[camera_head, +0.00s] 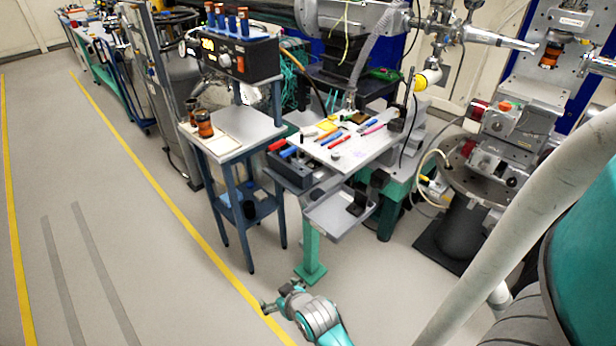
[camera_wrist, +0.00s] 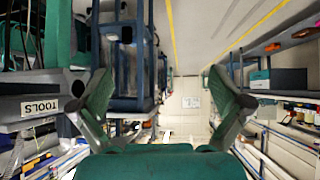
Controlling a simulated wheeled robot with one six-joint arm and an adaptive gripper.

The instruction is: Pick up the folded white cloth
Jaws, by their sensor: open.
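I cannot make out a folded white cloth for certain in either view. A pale flat piece (camera_head: 222,146) lies on the small blue-legged table, near the front of its top, and may be the cloth. My gripper (camera_head: 268,306) is low at the bottom of the head view, over the floor in front of the tables and well apart from that piece. In the wrist view my gripper (camera_wrist: 160,82) shows its two fingers spread wide with nothing between them.
The blue-legged table (camera_head: 250,128) also bears an orange-brown container (camera_head: 204,124). Right of it, a white worktop (camera_head: 345,148) holds pens and small tools, with a grey shelf (camera_head: 335,218) below. Open floor (camera_head: 130,200) lies left.

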